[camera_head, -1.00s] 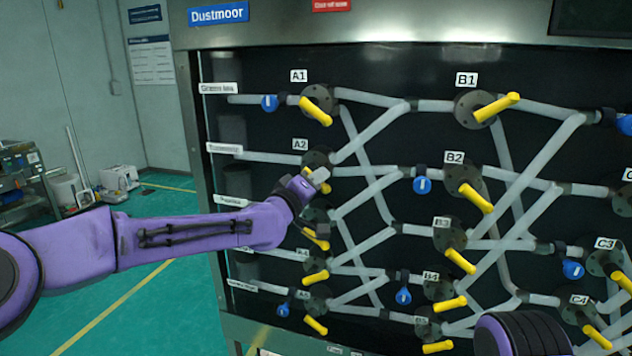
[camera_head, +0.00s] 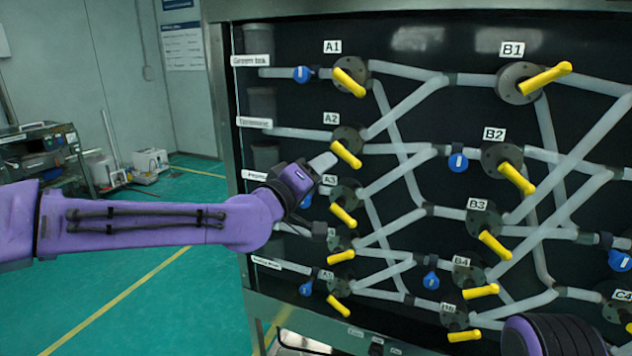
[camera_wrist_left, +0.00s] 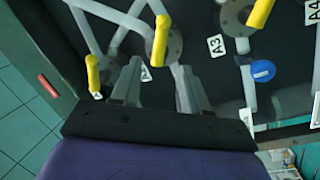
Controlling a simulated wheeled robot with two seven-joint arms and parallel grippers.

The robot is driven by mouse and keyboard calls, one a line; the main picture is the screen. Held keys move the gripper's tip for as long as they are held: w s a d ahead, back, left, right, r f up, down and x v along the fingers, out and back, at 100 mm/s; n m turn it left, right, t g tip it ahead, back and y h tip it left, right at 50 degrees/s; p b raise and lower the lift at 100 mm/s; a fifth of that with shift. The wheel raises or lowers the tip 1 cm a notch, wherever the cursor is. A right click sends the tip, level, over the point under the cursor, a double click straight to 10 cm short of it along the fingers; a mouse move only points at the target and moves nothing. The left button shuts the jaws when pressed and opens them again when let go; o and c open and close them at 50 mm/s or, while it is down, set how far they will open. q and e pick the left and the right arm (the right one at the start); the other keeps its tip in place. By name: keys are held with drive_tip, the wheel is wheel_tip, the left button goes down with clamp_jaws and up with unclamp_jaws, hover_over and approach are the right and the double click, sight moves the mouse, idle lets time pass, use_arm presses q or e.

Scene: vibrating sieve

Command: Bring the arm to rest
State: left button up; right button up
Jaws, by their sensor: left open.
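My left arm (camera_head: 150,225) is purple and comes in from the left in the head view. Its open left gripper (camera_head: 324,161) is just left of the yellow A2 handle (camera_head: 346,153), in front of the pipe panel. In the left wrist view the spread fingers of the gripper (camera_wrist_left: 158,86) point toward the panel, with nothing held between them. A yellow handle (camera_wrist_left: 160,42) shows beyond the fingers, and another (camera_wrist_left: 92,76) beside the left finger. I cannot tell the exact distance to the handles. My right gripper is not in view.
Green floor (camera_head: 110,290) lies open left of the panel. Equipment (camera_head: 45,150) stands farther back.

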use_arm(q)
drive_tip(key=shift+s+a, duration=0.15)
drive_tip(key=shift+s, duration=0.25)
drive_tip(key=s+a+f+n+g+y, duration=0.1)
drive_tip(key=s+a+f+y, duration=0.25)
drive_tip(key=f, duration=0.85)
drive_tip(key=s+a+f+n+g+y, duration=0.2)
drive_tip(key=a+f, duration=0.2)
drive_tip(key=f, duration=0.8)
drive_tip(key=s+a+f+n+g+y, duration=0.1)
drive_tip(key=s+a+f+y, duration=0.2)
drive_tip(key=f, duration=0.8)
drive_tip(key=s+a+f+g+y, duration=0.1)
drive_tip(key=s+a+f+g, duration=0.2)
drive_tip(key=s, duration=0.8)
drive_tip(key=s+a+f+m+g+y, duration=0.1)
drive_tip(key=s+a+f+g+y, duration=0.1)
drive_tip(key=s+a+f, duration=0.4)
drive_tip(key=s+a+f+g+y, duration=0.1)
drive_tip(key=s+a+f+g, duration=0.3)
drive_tip(key=s+f, duration=0.9)
drive_tip(key=s+a, duration=0.1)
drive_tip(key=s, duration=0.1)
drive_tip(key=shift+s+a+m, duration=0.3)
drive_tip(key=shift+m, duration=0.1)
